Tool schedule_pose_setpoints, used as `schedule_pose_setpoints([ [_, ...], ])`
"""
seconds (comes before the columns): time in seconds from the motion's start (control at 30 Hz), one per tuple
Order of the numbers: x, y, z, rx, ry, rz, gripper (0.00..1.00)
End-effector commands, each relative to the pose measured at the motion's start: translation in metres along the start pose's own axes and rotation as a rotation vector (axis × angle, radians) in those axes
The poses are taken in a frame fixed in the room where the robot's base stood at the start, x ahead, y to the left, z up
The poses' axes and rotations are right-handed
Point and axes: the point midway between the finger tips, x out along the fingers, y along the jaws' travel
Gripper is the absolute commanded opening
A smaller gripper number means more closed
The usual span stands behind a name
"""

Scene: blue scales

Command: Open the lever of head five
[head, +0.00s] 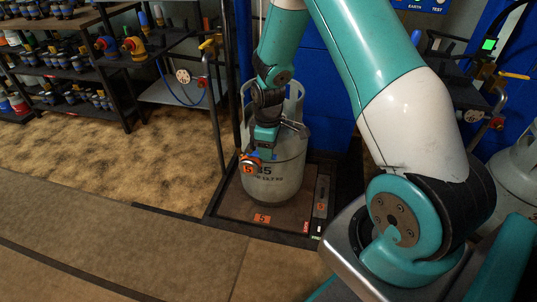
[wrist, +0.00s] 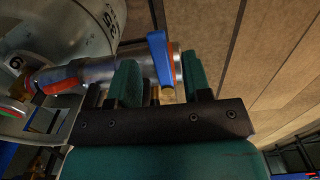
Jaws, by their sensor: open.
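In the head view my gripper (head: 263,152) is in front of the grey gas cylinder (head: 277,182), beside an orange round part (head: 249,166). The lever is mostly hidden there.
The cylinder stands on a scale platform (head: 228,207) with an orange 5 label. Shelves of valves (head: 75,78) are at the left. Another cylinder (head: 519,165) stands at the right edge. The floor in front is clear.

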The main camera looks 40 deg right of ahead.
Motion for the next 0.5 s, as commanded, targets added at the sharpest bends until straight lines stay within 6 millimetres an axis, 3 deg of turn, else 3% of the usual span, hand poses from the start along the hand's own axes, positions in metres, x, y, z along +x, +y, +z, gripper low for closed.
schedule_pose_setpoints([
  [0.17, 0.015, -0.0001, 0.0, 0.0, 0.0, 0.0, 0.45],
  [0.47, 0.0162, 0.0, 0.0001, 0.0, 0.0, 0.0, 0.45],
  [0.5, 0.0162, 0.0, 0.0001, 0.0, 0.0, 0.0, 0.38],
])
